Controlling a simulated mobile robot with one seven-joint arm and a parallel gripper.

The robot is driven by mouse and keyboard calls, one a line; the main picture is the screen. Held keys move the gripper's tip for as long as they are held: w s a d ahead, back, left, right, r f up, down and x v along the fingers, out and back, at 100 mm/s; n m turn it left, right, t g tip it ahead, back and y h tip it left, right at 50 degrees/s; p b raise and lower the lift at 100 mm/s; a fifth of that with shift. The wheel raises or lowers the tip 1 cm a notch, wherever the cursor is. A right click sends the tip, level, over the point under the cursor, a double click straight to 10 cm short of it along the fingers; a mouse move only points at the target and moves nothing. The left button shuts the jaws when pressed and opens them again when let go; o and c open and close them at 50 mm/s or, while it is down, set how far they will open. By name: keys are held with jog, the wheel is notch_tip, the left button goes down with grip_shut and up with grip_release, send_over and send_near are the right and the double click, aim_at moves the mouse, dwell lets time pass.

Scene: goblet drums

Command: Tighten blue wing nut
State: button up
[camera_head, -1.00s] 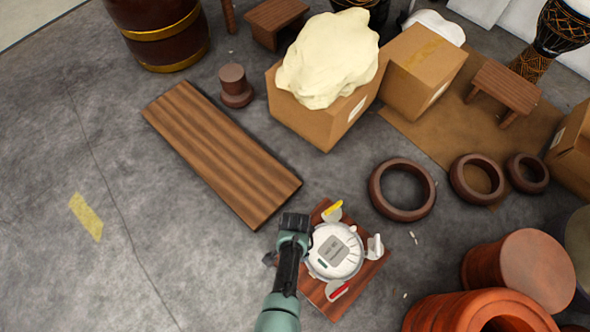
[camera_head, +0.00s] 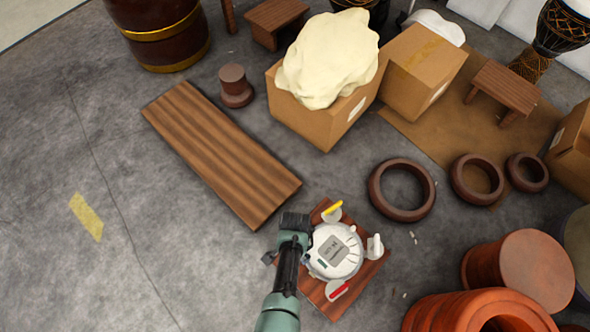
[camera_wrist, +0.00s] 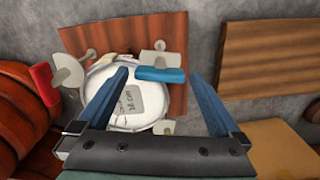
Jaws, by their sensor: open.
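The blue wing nut (camera_wrist: 160,75) shows in the wrist view beside the round white device (camera_wrist: 132,100), next to a pale grey bracket. My gripper (camera_wrist: 157,76) is open, with one blue finger on each side of the wing nut in that view. I cannot tell whether either finger touches it. In the head view my gripper (camera_head: 294,222) is at the left side of the white device (camera_head: 335,251), and my arm hides the blue wing nut. A yellow wing nut (camera_head: 332,207) and a red wing nut (camera_head: 338,291) are also on the device's edge.
The device sits on a reddish wooden board (camera_head: 372,268) on the grey floor. A long plank (camera_head: 220,153) lies to the upper left. Dark rings (camera_head: 402,190) and clay-coloured drum bodies (camera_head: 520,265) are to the right.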

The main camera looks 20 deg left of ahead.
notch_tip(320, 180, up, 13)
jog(key=p, duration=0.7)
jog(key=shift+f, duration=0.15)
